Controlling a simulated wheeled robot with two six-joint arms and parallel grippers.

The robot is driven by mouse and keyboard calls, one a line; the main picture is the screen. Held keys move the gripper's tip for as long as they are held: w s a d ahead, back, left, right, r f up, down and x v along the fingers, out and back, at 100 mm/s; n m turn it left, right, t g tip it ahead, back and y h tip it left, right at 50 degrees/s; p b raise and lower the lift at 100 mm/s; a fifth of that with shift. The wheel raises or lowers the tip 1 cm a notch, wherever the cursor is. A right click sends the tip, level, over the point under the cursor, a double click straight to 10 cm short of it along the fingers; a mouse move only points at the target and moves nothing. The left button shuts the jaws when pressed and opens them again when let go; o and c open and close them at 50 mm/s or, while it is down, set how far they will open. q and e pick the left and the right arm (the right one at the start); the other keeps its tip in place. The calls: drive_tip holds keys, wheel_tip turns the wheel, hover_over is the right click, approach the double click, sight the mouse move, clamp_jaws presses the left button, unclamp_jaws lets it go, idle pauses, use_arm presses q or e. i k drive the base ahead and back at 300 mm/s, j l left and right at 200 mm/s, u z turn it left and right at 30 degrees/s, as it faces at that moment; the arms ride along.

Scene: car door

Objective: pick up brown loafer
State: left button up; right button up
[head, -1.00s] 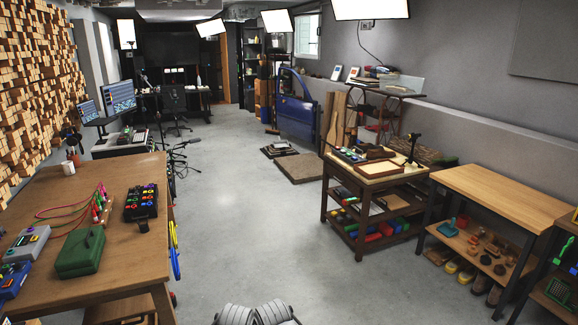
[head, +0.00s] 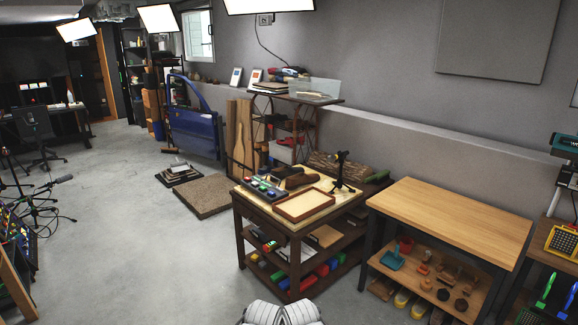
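A row of shoes stands on the floor under the wooden-topped bench (head: 450,222) at the right. A brown shoe (head: 381,289) is at the row's left end, and yellowish shoes (head: 403,298) stand beside it. More brown footwear (head: 438,316) is at the row's right end, cut by the bottom edge. Which one is a loafer is too small to tell. The bench's lower shelf partly hides the row. Neither of my grippers can be made out; only grey-white rounded parts of mine show at the bottom centre.
A dark wooden cart (head: 290,237) with a tray and tools stands left of the bench. The bench's lower shelf (head: 425,272) holds small brown items and a blue scoop. A dark rack (head: 545,265) stands at the far right.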

sight(291, 182)
drive_tip(key=i+j+z, duration=0.15)
drive_tip(key=i, duration=0.35)
drive_tip(key=i+j+z, duration=0.2)
drive_tip(key=i, duration=0.3)
drive_tip(key=i+j+z, duration=0.15)
drive_tip(key=i, duration=0.35)
drive_tip(key=i+j+z, duration=1)
drive_tip(key=j, duration=0.3)
drive_tip(key=i+j, duration=0.3)
